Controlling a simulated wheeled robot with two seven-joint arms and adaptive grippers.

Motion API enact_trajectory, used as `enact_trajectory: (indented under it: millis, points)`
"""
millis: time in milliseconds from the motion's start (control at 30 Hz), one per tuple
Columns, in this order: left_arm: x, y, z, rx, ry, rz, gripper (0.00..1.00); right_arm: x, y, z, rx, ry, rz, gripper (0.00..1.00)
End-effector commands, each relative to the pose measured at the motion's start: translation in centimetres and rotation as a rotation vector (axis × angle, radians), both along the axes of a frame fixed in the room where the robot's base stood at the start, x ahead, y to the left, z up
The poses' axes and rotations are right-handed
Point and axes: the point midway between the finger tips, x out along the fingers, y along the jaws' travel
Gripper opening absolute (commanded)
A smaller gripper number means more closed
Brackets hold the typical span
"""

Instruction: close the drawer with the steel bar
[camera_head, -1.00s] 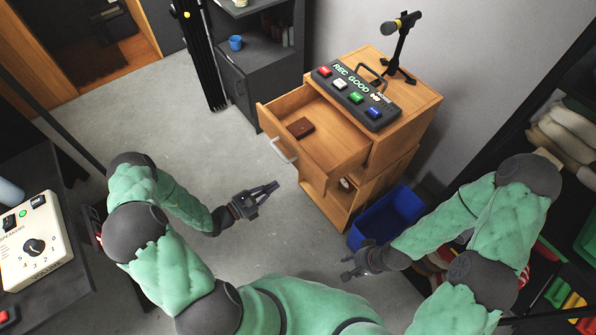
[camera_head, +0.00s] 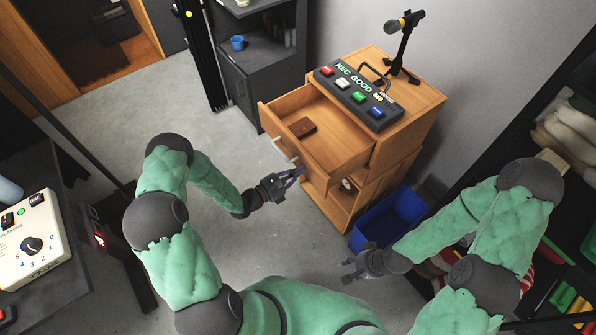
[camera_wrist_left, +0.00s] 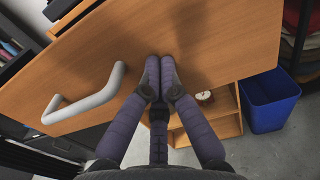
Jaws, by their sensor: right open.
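The wooden drawer (camera_head: 335,148) is pulled out of the cabinet (camera_head: 405,115), with a small brown item (camera_head: 302,127) inside. Its steel bar (camera_head: 285,150) is on the front panel; in the left wrist view the bar (camera_wrist_left: 85,100) is left of my fingers. My left gripper (camera_head: 297,173) is at the drawer front, below and right of the bar. In the left wrist view its fingertips (camera_wrist_left: 160,68) are together in front of the wood (camera_wrist_left: 215,45), with nothing between them; I cannot tell whether they touch it. My right gripper (camera_head: 350,268) is open and empty, near the blue bin.
A button box (camera_head: 357,97) and a microphone stand (camera_head: 400,50) are on the cabinet top. A blue bin (camera_head: 395,218) stands right of the cabinet. A dark shelf (camera_head: 265,60) is behind. Grey floor (camera_head: 120,105) lies open at the left.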

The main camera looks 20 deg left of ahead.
Motion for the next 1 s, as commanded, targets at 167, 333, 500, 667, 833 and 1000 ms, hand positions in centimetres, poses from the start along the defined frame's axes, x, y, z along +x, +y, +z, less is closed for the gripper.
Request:
enact_trajectory:
  millis: [167, 333, 500, 667, 833, 1000]
  points:
    - [0.1, -0.1, 0.0, 0.000, 0.000, -0.001, 0.00, 0.0, 0.0, 0.0, 0.000, 0.000, 0.000, 0.44]
    - [0.9, -0.8, 0.0, 0.001, -0.001, -0.003, 0.00, 0.0, 0.0, -0.1, 0.000, 0.000, 0.000, 0.44]
    - [3.1, -2.7, 0.0, 0.000, -0.003, -0.006, 0.00, 0.0, 0.0, -0.4, 0.000, 0.000, 0.000, 0.44]
    - [6.2, -5.1, -0.1, 0.001, -0.003, -0.006, 0.00, 0.0, 0.0, -1.0, 0.000, 0.000, 0.000, 0.44]
    - [9.7, -7.8, -0.2, 0.001, -0.005, -0.005, 0.00, 0.0, 0.0, -1.9, 0.000, 0.000, 0.000, 0.44]
    - [12.8, -10.2, -0.2, 0.001, -0.003, -0.004, 0.00, 0.0, 0.0, -3.0, 0.000, 0.000, 0.000, 0.44]
